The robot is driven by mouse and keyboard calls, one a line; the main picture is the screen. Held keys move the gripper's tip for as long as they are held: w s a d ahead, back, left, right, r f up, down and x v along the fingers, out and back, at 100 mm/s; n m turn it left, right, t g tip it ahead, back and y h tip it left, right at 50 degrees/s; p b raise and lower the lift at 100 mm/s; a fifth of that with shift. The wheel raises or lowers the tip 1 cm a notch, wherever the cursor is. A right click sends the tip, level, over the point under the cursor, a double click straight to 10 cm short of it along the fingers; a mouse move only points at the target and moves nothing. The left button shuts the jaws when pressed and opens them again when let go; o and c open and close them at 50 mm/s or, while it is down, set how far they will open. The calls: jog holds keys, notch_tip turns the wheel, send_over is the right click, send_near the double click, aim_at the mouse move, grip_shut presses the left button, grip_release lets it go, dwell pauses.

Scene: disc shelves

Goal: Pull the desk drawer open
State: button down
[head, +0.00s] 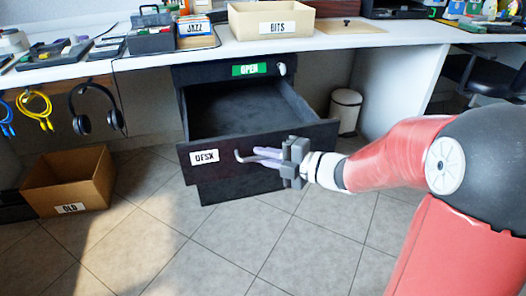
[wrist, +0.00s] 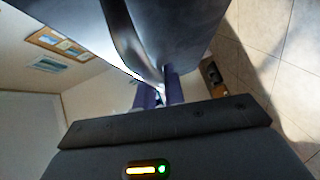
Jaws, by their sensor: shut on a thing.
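The desk drawer (head: 262,155), dark and labelled "OFSX", stands pulled out under the desk in the head view. Its inside shows and looks empty. My gripper (head: 256,157) is at the drawer's front face, with its fingers shut on the curved metal handle (head: 239,156). In the wrist view the handle (wrist: 125,40) runs close in front of the drawer front (wrist: 185,30), and my gripper's fingers (wrist: 158,90) meet it. The exact contact of the fingertips is partly hidden.
A green "OPEN" label (head: 249,70) is on the panel above the drawer. The white desk top (head: 340,41) holds a "BITS" box (head: 271,20). A cardboard "OLD" box (head: 68,182) sits on the floor at left, and a white bin (head: 345,112) stands behind at right. Tiled floor in front is clear.

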jog(key=c, duration=1.5)
grip_release()
jog(key=shift+d, duration=0.1)
jog(key=v, duration=0.7)
jog(key=shift+s+d+p, duration=0.3)
jog(key=shift+p, duration=0.15)
